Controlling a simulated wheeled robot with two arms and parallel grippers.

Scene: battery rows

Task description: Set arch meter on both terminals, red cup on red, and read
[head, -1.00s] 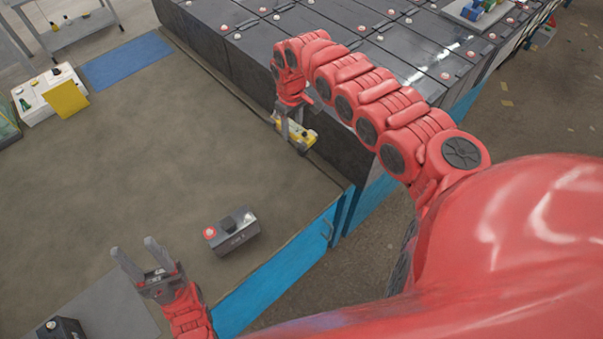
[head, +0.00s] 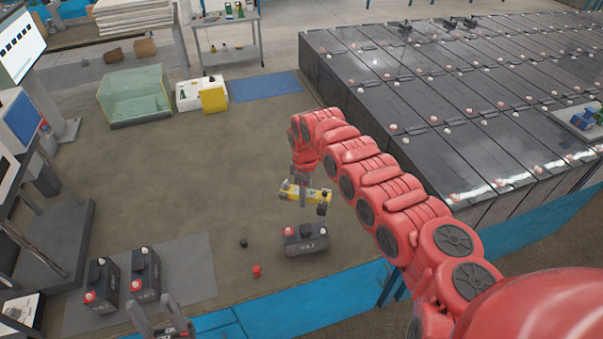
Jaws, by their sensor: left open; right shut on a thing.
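The yellow arch meter (head: 312,194) hangs in my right gripper (head: 304,190), which is shut on it. Its dark cups show at both ends; which one is red I cannot tell. The meter is tilted slightly, its right end lower, and appears above and apart from a dark battery (head: 306,242). That battery has a red terminal (head: 288,231) at its left and a pale terminal (head: 323,230) at its right. My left gripper (head: 154,310) is open and empty at the bottom edge, left of the battery.
A red cap (head: 256,271) and a black cap (head: 243,243) lie left of the battery. Two more batteries (head: 102,287) (head: 146,272) stand on a grey mat (head: 200,265). Large battery rows (head: 470,110) fill the right. A clear bin (head: 136,95) stands at the back left.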

